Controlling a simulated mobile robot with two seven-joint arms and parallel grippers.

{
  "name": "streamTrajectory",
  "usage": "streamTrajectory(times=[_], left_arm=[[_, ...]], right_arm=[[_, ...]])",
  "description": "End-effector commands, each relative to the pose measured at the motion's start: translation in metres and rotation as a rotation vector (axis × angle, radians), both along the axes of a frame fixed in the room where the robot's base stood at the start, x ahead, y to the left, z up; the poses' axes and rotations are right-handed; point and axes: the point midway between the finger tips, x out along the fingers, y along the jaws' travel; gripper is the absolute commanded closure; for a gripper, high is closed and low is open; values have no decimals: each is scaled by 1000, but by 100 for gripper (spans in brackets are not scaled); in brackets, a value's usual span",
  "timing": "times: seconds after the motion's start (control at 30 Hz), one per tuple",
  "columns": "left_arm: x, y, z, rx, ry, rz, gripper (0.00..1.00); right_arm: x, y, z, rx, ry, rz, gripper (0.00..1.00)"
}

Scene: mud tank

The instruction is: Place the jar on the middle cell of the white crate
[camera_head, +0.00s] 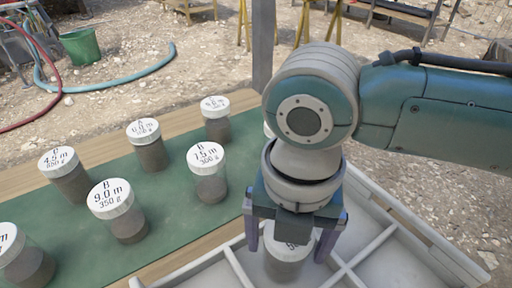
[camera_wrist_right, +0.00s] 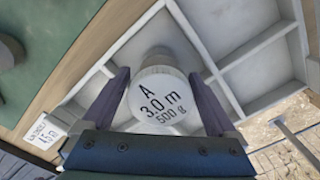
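The jar with a white lid marked A, 3.0 m, 500 g (camera_wrist_right: 163,100) is upright at the white crate (camera_wrist_right: 240,62), between thin dividers. In the head view this jar (camera_head: 289,247) shows below my right gripper (camera_head: 288,252), partly covered by it. The right gripper's fingers stand wide on both sides of the lid, with a narrow gap visible on the left side. In the wrist view the right gripper (camera_wrist_right: 162,85) points down into the crate. Whether the jar rests on the crate floor, and which cell this is, I cannot tell. My left gripper is not in view.
Several other white-lidded jars stand on the green mat (camera_head: 165,205) left of the crate, including jar B, 9.0 m (camera_head: 120,212) and jar B, 7.5 m (camera_head: 208,172). A grey post (camera_head: 262,45) rises behind the table. Crate cells at the right (camera_head: 395,262) look empty.

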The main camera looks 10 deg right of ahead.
Motion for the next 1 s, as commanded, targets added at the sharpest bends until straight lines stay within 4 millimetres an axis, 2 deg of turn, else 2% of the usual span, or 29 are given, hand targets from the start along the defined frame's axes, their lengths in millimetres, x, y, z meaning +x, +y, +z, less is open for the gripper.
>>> streamTrajectory(times=[0.27, 0.37, 0.47, 0.8, 1.0], left_arm=[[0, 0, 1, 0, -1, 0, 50], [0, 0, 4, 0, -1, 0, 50], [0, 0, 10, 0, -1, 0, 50], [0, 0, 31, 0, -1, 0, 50], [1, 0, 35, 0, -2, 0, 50]], right_arm=[[0, 0, 1, 0, 0, 0, 0], [0, 0, 7, 1, -2, 0, 0], [1, 0, 23, 2, -3, 0, 0], [1, 0, 98, 1, -4, 0, 0], [1, 0, 120, 1, -2, -1, 0]])
